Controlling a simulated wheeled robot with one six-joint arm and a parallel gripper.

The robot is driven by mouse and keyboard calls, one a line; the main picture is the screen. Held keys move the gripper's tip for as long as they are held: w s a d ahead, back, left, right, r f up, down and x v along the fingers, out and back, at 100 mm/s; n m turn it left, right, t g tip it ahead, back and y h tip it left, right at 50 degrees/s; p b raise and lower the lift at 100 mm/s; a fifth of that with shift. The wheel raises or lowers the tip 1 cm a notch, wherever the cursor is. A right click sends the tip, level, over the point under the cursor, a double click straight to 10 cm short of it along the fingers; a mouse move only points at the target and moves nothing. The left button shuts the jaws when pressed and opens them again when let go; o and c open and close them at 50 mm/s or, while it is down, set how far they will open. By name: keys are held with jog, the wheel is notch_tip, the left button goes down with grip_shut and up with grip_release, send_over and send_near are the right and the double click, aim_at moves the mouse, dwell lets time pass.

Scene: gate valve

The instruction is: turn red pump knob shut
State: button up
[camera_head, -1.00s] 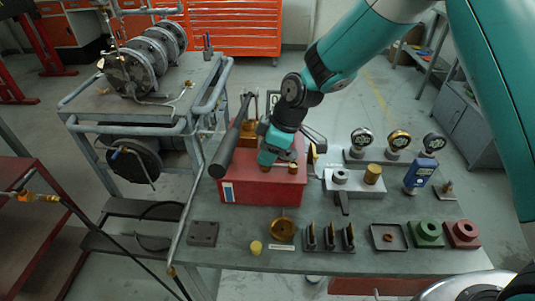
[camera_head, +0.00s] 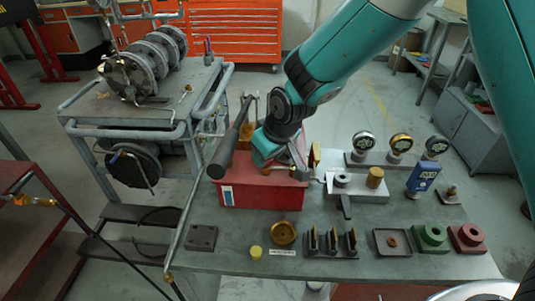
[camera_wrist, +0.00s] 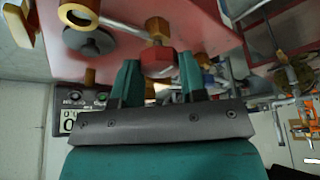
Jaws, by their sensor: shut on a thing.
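The red pump (camera_head: 260,195) is a red box on the grey workbench in the head view. Its red top shows upside down in the wrist view (camera_wrist: 190,20). The red knob (camera_wrist: 158,61) sits between the two teal fingers of my gripper (camera_wrist: 160,72), below a brass stem (camera_wrist: 157,28). My gripper is shut on the knob. In the head view my gripper (camera_head: 276,160) is over the pump's top and hides the knob.
Gauges (camera_head: 400,143) and a blue meter (camera_head: 422,178) stand to the right. Slotted holders (camera_head: 332,243), a brass bowl (camera_head: 283,233) and green (camera_head: 430,236) and red (camera_head: 467,236) blocks line the front.

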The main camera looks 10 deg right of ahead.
dwell(0.3)
jog(key=o, duration=0.9)
jog(key=b+v, duration=0.1)
jog(key=v, duration=1.6)
jog(key=shift+s+r, duration=0.2)
jog(key=s+d+g, duration=0.1)
jog(key=s, duration=0.6)
jog(key=s+d+g+y, duration=0.1)
jog(key=s+d, duration=0.1)
jog(key=s, duration=0.4)
jog(key=s+d+f+g, duration=0.1)
jog(key=s+d, duration=0.1)
jog(key=s, duration=0.5)
jog(key=shift+s+g+y, duration=0.3)
jog(key=shift+s, duration=0.05)
